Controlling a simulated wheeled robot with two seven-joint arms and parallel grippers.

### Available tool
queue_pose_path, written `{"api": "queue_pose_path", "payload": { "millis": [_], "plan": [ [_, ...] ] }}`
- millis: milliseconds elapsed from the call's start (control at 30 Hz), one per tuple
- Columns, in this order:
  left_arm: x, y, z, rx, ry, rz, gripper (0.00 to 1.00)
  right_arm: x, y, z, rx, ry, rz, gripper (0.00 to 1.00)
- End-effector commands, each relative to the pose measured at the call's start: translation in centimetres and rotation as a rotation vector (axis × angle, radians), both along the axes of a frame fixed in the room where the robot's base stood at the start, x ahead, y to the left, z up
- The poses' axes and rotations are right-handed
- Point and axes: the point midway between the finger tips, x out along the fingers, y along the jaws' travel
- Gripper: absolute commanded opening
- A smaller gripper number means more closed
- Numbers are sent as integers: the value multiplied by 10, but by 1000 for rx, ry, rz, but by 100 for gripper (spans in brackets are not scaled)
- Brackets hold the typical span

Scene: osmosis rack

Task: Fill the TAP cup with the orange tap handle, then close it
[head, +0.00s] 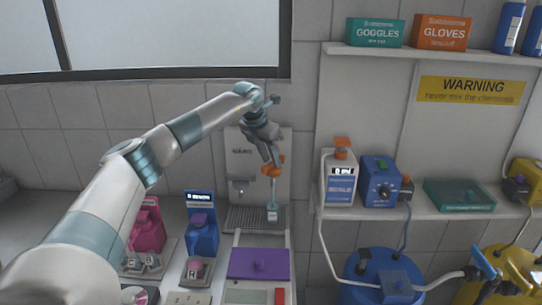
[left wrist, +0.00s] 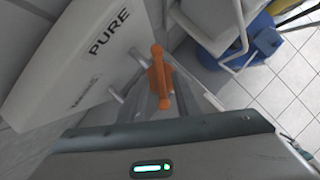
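The orange tap handle (head: 273,168) is in front of the white wall unit in the head view. It also shows in the left wrist view (left wrist: 160,78), just beyond the gripper body. My left gripper (head: 269,150) points down at the handle, very close to it; contact and finger spacing are unclear. A thin pale-blue vertical line (head: 273,190) runs below the handle; I cannot tell whether it is spout or water. A small pale cup (head: 272,213) stands under it on the grey drip grate (head: 245,220). Its label and fill level are too small to read. My right gripper is out of view.
A white PURE unit (left wrist: 90,55) fills the left of the wrist view. Below the grate is a purple-topped box (head: 259,263). Blue (head: 202,236) and pink (head: 148,228) dispensers stand left. A shelf (head: 420,212) with pumps and blue and yellow drums is right.

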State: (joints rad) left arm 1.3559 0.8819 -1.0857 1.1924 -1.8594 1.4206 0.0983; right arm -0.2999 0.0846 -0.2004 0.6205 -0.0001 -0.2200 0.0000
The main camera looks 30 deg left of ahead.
Motion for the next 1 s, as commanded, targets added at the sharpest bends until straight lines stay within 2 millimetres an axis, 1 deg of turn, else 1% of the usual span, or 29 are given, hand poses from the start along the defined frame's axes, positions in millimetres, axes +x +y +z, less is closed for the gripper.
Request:
{"api": "queue_pose_path", "payload": {
  "millis": [133, 433, 467, 500, 567, 1000],
  "plan": [
    [3, -1, -7, 1, 1, -1, 30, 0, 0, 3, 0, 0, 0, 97],
    [3, -1, -9, 0, 0, -1, 30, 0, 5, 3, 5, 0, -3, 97],
    [3, -1, -9, 0, 0, -1, 25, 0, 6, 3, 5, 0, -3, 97],
    [3, -1, -9, 0, 0, -1, 15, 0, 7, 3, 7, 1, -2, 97],
    [3, -1, -9, 0, 0, -1, 1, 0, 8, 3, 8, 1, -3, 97],
    [4, 0, -9, 1, -1, -31, 0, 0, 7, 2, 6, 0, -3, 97]
  ]
}}
